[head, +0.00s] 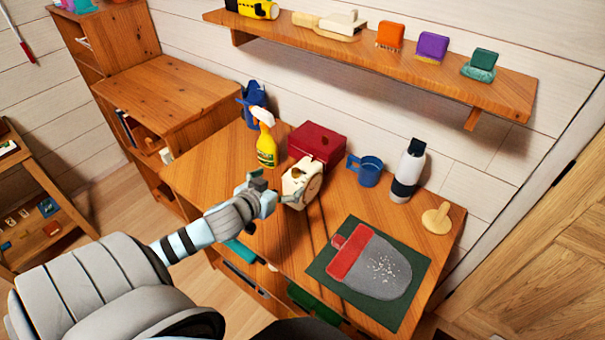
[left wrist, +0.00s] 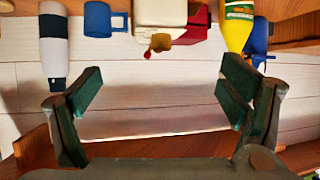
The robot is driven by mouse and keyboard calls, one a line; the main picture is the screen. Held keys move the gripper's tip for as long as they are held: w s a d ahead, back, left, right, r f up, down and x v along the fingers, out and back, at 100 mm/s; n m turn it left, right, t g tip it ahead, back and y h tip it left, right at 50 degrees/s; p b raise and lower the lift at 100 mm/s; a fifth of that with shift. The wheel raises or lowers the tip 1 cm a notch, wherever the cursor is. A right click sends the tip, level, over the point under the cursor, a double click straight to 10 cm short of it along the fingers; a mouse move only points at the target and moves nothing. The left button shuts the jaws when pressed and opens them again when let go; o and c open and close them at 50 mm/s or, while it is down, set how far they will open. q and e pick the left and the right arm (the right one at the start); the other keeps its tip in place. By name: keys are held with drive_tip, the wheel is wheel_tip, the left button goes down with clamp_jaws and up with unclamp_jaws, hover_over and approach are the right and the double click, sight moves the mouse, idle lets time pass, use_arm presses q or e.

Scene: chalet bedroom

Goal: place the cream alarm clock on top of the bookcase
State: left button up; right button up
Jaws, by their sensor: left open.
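The cream alarm clock (head: 301,184) stands on the wooden dresser, in front of a red box (head: 318,142). In the left wrist view, the cream clock (left wrist: 160,14) is at the top middle, partly cut off and beyond the fingertips. My left gripper (head: 270,193) is open beside the clock's left side, with nothing between its fingers; whether a finger touches the clock is unclear. The same gripper (left wrist: 163,92) frames bare wall in the wrist view. The wooden bookcase (head: 170,88) is at the left, with books in it and a bare lower top. My right gripper is not in view.
A yellow spray bottle (head: 266,148) and a blue watering can (head: 252,103) stand behind the gripper. A blue mug (head: 370,170), a white-and-black bottle (head: 408,172) and a dustpan (head: 375,262) on a dark mat are to the right. A loaded wall shelf (head: 370,48) hangs above.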

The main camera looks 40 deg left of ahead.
sight(301, 173)
use_arm(q)
drive_tip(key=b+x, duration=0.1)
drive_tip(key=x, duration=0.3)
drive_tip(key=b+x, duration=0.1)
drive_tip(key=x, duration=0.3)
drive_tip(key=b+x, duration=0.1)
drive_tip(key=x, duration=0.4)
drive_tip(key=shift+s+d+f, duration=0.1)
drive_tip(key=shift+d+f, duration=0.25)
drive_tip(key=shift+w+f, duration=0.1)
drive_tip(key=shift+w, duration=0.25)
drive_tip(key=shift+s, duration=0.1)
clamp_jaws()
